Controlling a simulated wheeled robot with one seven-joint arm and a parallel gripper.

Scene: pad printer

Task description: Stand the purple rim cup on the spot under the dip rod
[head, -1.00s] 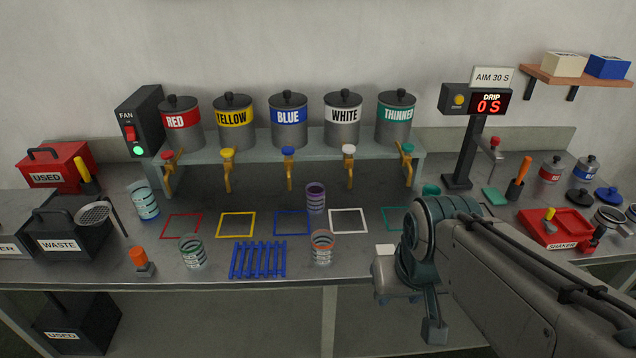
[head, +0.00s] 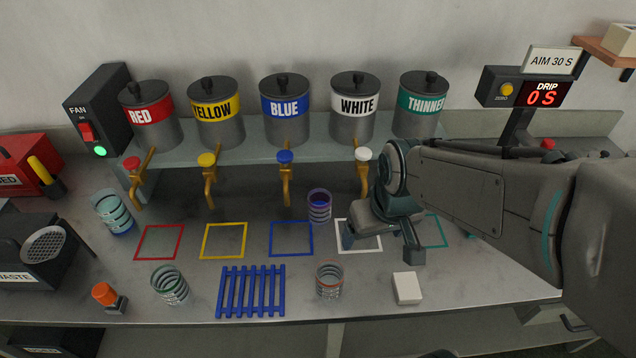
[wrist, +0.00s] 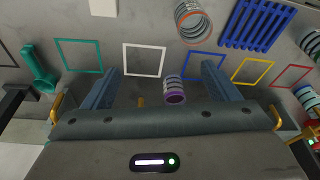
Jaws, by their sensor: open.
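The purple rim cup (head: 319,206), clear with dark bands, stands upright on the bench behind the blue square. It also shows in the wrist view (wrist: 175,91), between the two fingers in the picture and nearer the right-hand one. My gripper (head: 380,245) is open and empty, to the right of the cup and over the white square. In the wrist view its fingers (wrist: 160,72) are wide apart, with no contact on the cup visible. The dip rod stand with its DRIP display (head: 542,95) reading 0 S is at the right. My arm hides the spot under the rod.
An orange-rimmed cup (head: 329,281), a green-rimmed cup (head: 170,284), a blue rack (head: 250,291) and a white block (head: 407,288) stand along the front. A blue-banded cup (head: 112,213) stands left. Taps hang from the paint shelf (head: 325,146) behind.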

